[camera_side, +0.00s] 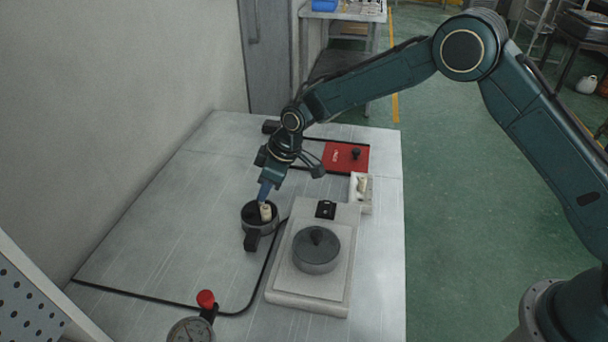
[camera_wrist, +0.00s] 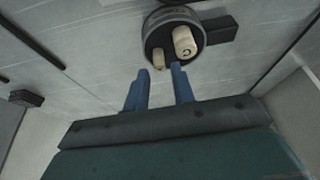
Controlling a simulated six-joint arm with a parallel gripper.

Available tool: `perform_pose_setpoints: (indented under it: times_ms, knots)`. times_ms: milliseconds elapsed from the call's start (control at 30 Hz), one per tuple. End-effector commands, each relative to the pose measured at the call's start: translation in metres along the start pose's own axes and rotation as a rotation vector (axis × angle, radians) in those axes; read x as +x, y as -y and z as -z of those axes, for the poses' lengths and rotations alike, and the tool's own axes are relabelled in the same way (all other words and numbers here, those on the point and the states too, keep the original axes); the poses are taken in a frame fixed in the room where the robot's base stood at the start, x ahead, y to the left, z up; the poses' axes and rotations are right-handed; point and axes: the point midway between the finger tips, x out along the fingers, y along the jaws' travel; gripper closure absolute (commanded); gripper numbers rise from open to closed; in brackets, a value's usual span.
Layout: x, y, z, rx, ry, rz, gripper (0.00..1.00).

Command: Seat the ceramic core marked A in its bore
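A dark round mould (camera_side: 249,227) stands on the table, with a dark block on its side. It also shows at the top of the wrist view (camera_wrist: 149,38). Two cream ceramic cores stand in it there: a thicker one (camera_wrist: 184,41) with a dark mark like a C, and a thinner one (camera_wrist: 158,59) whose mark I cannot read. My gripper (camera_wrist: 160,71) is open, its blue fingertips apart, with the thinner core just beyond the gap between them. In the side view my gripper (camera_side: 265,197) is just above the mould, beside a cream core (camera_side: 265,212).
A pale tray (camera_side: 367,208) holding a cream piece is right of the mould. A pale base plate (camera_side: 283,290) with a dark lidded cylinder (camera_side: 316,250) stands in front. A red plate (camera_side: 338,164) lies behind. A gauge (camera_side: 190,331) stands at the front. The left table is clear.

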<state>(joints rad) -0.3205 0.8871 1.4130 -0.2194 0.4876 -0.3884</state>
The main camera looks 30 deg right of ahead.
Motion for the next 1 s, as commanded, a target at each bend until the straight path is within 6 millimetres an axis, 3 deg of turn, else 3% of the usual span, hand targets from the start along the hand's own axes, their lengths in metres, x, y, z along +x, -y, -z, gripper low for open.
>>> perform_pose_setpoints:
  times_ms: [267, 800, 833, 933, 1000]
  knots:
    - [0.025, 0.000, 0.000, 0.000, 0.001, 0.000, 0.75]
    - [0.027, -0.001, 0.000, 0.000, 0.000, -0.001, 0.75]
    - [0.027, -0.001, 0.000, 0.000, 0.000, -0.001, 0.77]
    - [0.026, -0.001, 0.000, 0.000, 0.000, -0.001, 0.96]
    - [0.026, -0.001, 0.000, 0.000, 0.000, -0.001, 1.00]
